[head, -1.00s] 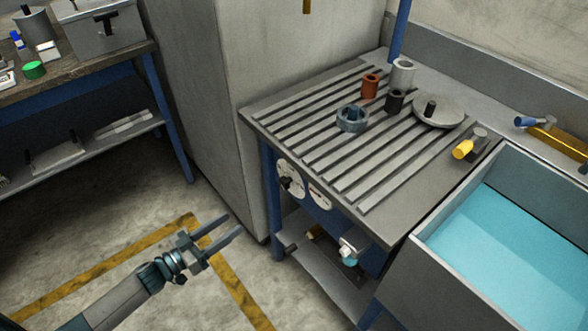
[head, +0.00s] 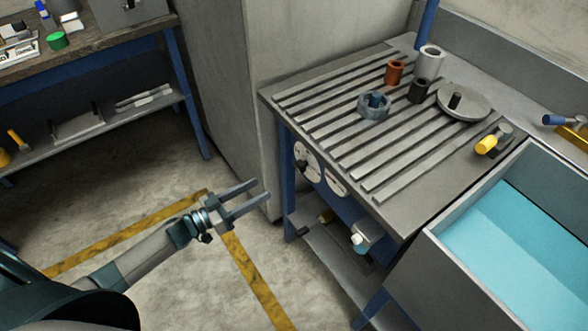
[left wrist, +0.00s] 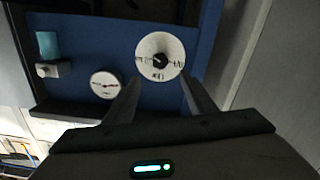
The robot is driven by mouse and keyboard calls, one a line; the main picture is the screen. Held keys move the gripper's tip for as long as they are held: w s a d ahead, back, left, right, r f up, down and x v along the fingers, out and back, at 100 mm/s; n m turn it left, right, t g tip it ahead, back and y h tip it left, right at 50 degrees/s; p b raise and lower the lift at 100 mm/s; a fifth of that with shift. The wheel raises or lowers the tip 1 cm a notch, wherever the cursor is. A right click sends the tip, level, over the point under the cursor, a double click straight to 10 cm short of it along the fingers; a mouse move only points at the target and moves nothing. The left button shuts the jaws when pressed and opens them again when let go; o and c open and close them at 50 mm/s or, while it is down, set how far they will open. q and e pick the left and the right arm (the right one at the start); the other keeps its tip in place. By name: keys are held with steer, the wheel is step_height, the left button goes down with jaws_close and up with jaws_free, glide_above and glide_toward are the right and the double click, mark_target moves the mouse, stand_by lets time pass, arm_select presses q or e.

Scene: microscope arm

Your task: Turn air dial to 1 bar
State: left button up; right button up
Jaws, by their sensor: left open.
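The air dial is a round white plate with a dark knob (left wrist: 160,60) on the blue front panel of the slatted table. In the left wrist view it lies ahead of my gripper, between the fingertips and a little beyond them. In the head view the dial (head: 305,160) is seen edge-on below the tabletop. A smaller white gauge (left wrist: 105,84) with a needle sits beside it; its reading is too small to tell. My left gripper (head: 262,192) is open and empty, pointing toward the panel, apart from the dial. My right gripper is not in view.
The slatted tabletop (head: 345,130) holds several rings and cylinders. A basin of blue liquid (head: 515,235) stands at the right. A valve-like fitting (head: 362,240) juts from the panel's right part. A grey cabinet (head: 225,100) stands left of the table; open floor lies around my arm.

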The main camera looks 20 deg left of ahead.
arm_select(q)
glide_toward(297, 169)
steer(key=p+x, duration=0.1)
steer(key=x, duration=0.6)
steer(key=shift+w+d+r, duration=0.2)
steer(key=shift+d, duration=0.05)
steer(key=shift+w+d, duration=0.35)
steer(key=shift+w, duration=0.1)
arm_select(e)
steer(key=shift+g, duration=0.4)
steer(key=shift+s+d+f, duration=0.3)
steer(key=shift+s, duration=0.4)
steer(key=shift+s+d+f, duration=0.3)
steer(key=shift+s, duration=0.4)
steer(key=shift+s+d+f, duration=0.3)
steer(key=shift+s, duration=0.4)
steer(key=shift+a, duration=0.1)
arm_select(q)
steer(key=c, duration=1)
steer(key=shift+c, duration=0.2)
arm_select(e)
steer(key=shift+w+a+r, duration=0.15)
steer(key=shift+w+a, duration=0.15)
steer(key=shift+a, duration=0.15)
